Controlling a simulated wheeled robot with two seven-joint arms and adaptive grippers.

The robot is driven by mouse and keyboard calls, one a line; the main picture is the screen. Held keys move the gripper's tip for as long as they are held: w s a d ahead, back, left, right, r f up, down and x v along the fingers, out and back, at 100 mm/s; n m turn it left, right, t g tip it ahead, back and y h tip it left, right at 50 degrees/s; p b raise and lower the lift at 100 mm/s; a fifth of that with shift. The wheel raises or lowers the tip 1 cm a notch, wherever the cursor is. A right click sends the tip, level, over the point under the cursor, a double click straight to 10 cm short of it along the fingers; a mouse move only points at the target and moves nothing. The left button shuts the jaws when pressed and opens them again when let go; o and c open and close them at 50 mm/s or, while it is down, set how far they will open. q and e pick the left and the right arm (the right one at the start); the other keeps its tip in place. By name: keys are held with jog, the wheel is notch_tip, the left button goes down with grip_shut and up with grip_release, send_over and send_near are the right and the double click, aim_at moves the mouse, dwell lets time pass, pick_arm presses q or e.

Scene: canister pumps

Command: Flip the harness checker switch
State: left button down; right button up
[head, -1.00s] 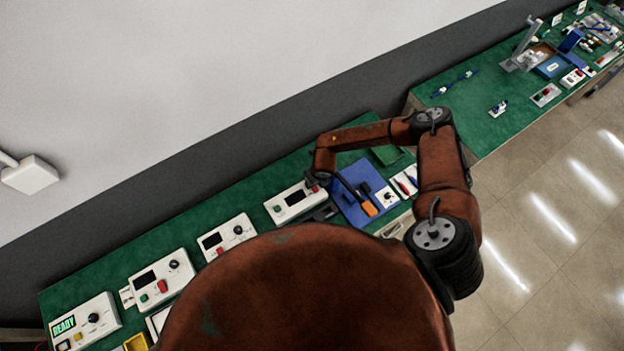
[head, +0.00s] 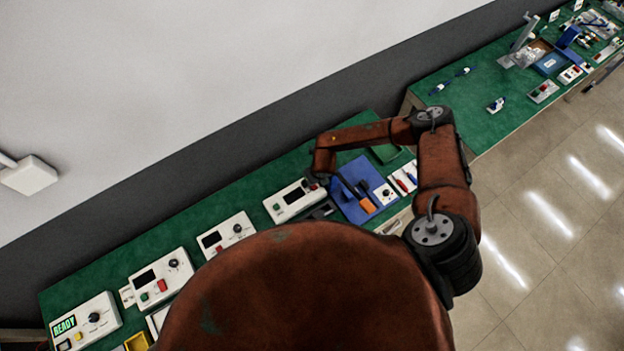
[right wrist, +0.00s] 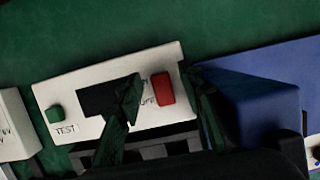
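The harness checker (head: 291,201) appears to be the white box with a dark screen beside the blue mat in the head view. It fills the middle of the right wrist view (right wrist: 90,78), with a green TEST button (right wrist: 55,113) at its left. Its red switch (right wrist: 164,89) sits at the right, with ON/OFF lettering partly hidden. My right gripper (right wrist: 163,78) is open, with one dark finger on each side of the red switch. I cannot tell whether either finger touches it. My left gripper is not in view.
A blue mat (head: 345,205) with an orange-ended tool lies right of the checker. Several other white boxes, one reading READY (head: 84,322), line the green bench to the left. A blue block (right wrist: 250,105) stands close right of the fingers.

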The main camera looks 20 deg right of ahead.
jog(key=v, duration=1.2)
dwell(0.3)
